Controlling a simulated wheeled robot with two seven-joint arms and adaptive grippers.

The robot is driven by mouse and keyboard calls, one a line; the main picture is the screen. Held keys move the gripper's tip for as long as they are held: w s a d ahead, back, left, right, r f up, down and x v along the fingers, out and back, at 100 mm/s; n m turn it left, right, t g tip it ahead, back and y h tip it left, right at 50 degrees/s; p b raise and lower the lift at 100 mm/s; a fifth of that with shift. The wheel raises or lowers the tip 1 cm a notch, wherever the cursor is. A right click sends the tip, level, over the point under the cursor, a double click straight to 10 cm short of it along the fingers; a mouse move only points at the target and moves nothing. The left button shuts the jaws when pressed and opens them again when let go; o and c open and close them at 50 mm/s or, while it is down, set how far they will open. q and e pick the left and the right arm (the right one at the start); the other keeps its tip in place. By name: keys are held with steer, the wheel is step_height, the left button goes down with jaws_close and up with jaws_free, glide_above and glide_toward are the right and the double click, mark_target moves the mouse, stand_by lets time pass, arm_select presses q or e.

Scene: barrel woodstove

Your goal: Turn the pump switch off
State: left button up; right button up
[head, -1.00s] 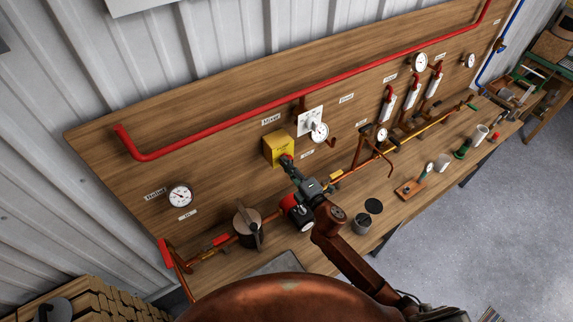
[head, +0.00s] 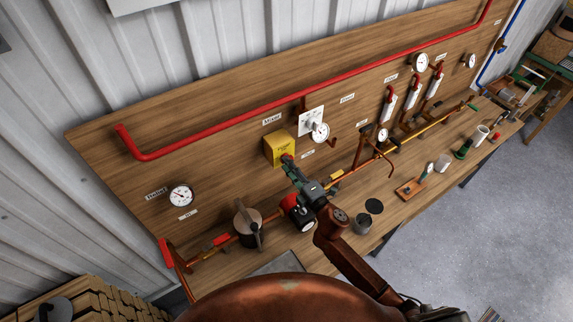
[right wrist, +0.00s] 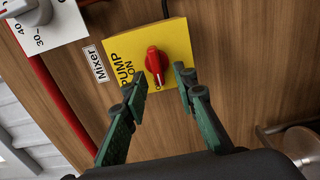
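The pump switch is a red rotary knob (right wrist: 154,62) on a yellow box (right wrist: 175,40) lettered "PUMP" and "ON" in the right wrist view. The knob's ridge runs roughly up and down there, and lettering by its lower end is partly hidden. In the head view the yellow box (head: 279,149) is on the wooden backboard, with the red knob (head: 287,158) at its lower right. My right gripper (right wrist: 162,80) is open, its green fingers on either side just short of the knob. In the head view my right gripper (head: 293,170) points at the knob. My left gripper is not in view.
A white dial plate (head: 310,121) and a gauge (head: 320,132) sit right of the box. Below are a red pump (head: 291,206), copper pipes and a dark-handled pot (head: 246,222). A long red pipe (head: 270,97) crosses the board above.

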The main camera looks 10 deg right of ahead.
steer(key=v, duration=1.1)
steer(key=shift+w, duration=0.1)
